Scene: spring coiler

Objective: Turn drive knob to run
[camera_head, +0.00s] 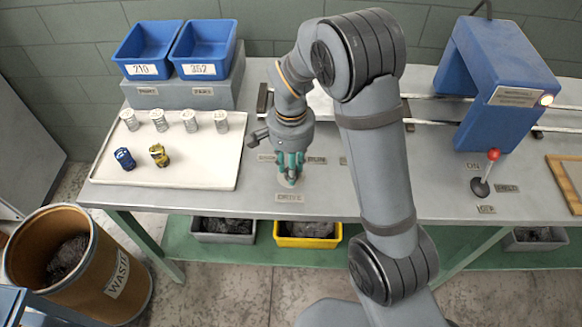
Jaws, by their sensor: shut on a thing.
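My gripper (290,163) points straight down at the workbench, left of the middle of the view. Its teal fingers are shut on the drive knob (287,182), which the fingers mostly hide; only a small pale part shows at their tips. Small label plates lie around the knob, with one in front of it (289,197) and one to its right (317,160). Their lettering is too small to read for sure, and I cannot tell which way the knob points.
To the right are a blue machine housing (500,85) over rails and a red-tipped lever (493,155). A waste drum (110,265) stands front left.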

